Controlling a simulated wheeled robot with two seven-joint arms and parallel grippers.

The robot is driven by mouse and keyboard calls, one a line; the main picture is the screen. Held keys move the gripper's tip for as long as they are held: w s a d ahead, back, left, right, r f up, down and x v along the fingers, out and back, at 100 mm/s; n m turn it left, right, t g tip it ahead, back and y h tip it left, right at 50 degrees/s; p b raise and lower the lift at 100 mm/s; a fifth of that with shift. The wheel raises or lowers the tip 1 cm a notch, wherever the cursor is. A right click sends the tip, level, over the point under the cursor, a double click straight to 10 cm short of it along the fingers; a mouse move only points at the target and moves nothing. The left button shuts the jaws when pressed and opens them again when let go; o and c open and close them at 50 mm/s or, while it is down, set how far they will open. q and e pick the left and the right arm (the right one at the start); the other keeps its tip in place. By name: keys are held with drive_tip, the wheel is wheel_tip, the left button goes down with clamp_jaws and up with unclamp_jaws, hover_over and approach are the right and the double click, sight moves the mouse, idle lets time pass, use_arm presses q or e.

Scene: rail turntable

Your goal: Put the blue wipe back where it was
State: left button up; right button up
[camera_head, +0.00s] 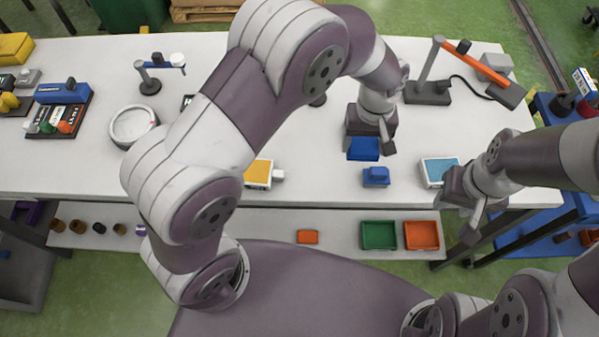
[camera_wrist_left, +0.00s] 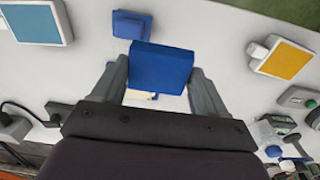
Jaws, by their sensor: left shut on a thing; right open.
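A blue wipe (camera_head: 363,150), a plain flat block, is between the fingers of my left gripper (camera_head: 371,137). In the left wrist view the wipe (camera_wrist_left: 160,68) sits between both fingers of the left gripper (camera_wrist_left: 160,80). It appears held above the table, but the height is hard to tell. A second, smaller blue item (camera_head: 376,177) lies on the table just nearer to me; it also shows in the left wrist view (camera_wrist_left: 132,24), beyond the wipe. My right gripper (camera_head: 470,205) is open and empty by the table's front right edge.
A light-blue-topped pad (camera_head: 441,170) lies right of the second blue item, close to the right gripper. A yellow-topped pad (camera_head: 257,174) lies to the left. A lamp-like stand (camera_head: 430,85) is behind right. Green (camera_head: 379,236) and orange (camera_head: 422,236) trays sit on the lower shelf.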

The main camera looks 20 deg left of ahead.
use_arm(q)
drive_tip(key=s+a+f+p, duration=0.1)
drive_tip(key=a+f+p, duration=0.1)
drive_tip(key=a+f, duration=0.25)
drive_tip(key=p, duration=0.1)
hover_over(314, 173)
drive_tip(key=shift+s+a+f, duration=0.1)
drive_tip(key=shift+a+f, duration=0.05)
drive_tip(key=shift+f, duration=0.45)
drive_tip(key=shift+a+f, duration=0.1)
drive_tip(key=shift+f, duration=0.5)
drive_tip(key=f, duration=0.2)
drive_tip(key=f+p, duration=0.1)
drive_tip(key=f, duration=0.1)
drive_tip(key=shift+d, duration=0.25)
drive_tip(key=shift+w+f, duration=0.1)
drive_tip(key=shift+w, duration=0.1)
drive_tip(key=shift+s+a, duration=0.1)
drive_tip(key=shift+f, duration=0.1)
drive_tip(key=o, duration=0.9)
drive_tip(key=shift+c, duration=0.2)
drive_tip(key=shift+o, duration=1.2)
use_arm(e)
drive_tip(key=r, duration=0.2)
drive_tip(key=d+r, duration=0.1)
drive_tip(key=shift+w+r, duration=0.2)
drive_tip(key=shift+w, duration=0.2)
drive_tip(key=shift+r, duration=0.1)
